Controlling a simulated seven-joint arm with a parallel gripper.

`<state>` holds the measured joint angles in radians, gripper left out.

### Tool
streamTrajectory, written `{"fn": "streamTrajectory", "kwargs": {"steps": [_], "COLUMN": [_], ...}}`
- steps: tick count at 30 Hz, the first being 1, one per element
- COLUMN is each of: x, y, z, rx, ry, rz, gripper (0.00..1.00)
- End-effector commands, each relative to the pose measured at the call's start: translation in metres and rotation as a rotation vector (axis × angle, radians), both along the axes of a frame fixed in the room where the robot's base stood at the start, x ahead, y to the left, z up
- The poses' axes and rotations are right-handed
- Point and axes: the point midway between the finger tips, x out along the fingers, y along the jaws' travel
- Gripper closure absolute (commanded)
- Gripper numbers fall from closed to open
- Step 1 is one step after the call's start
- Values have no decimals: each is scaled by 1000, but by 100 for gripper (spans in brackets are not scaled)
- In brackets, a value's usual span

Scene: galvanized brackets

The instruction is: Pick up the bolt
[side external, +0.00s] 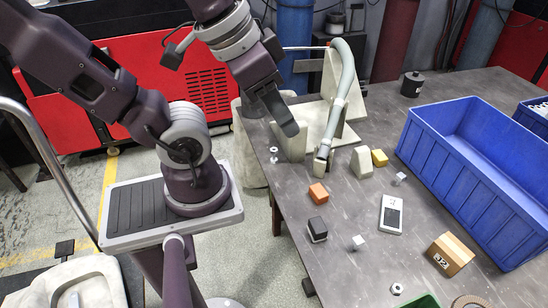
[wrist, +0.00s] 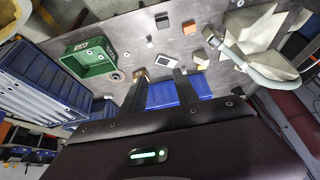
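I cannot clearly make out the bolt in either view. Two small pale metal pieces (side external: 273,155) lie at the table's left edge, below my gripper in the side view; they are too small to tell whether one is the bolt. A ring-shaped metal piece (side external: 397,288) lies near the front of the table and looks like a nut. My gripper (side external: 290,130) hangs above the table's left part, beside the pale blocks. In the wrist view my gripper (wrist: 159,74) has its two dark fingers apart, with nothing held between them.
A large blue bin (side external: 478,190) fills the table's right side. A green bin (wrist: 90,57) shows in the wrist view. An orange block (side external: 318,193), a black block (side external: 317,229), a white device (side external: 391,214) and a cardboard box (side external: 450,254) lie spread out. A pale-green curved pipe (side external: 340,95) stands near my gripper.

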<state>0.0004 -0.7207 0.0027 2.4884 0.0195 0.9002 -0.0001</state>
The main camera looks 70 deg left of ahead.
Motion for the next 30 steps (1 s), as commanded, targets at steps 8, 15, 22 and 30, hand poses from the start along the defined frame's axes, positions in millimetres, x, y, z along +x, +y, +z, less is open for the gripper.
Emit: {"fn": "streamTrajectory", "kwargs": {"steps": [8,15,22,30], "x": [82,138,140,115], "y": [84,177,256,293], "z": [-58,-174,-316,-400], "rx": [329,671,949,1066], "ry": [417,828,1169,1316], "rz": [-94,-340,-735,-1029], "gripper": [64,64,64,64]}}
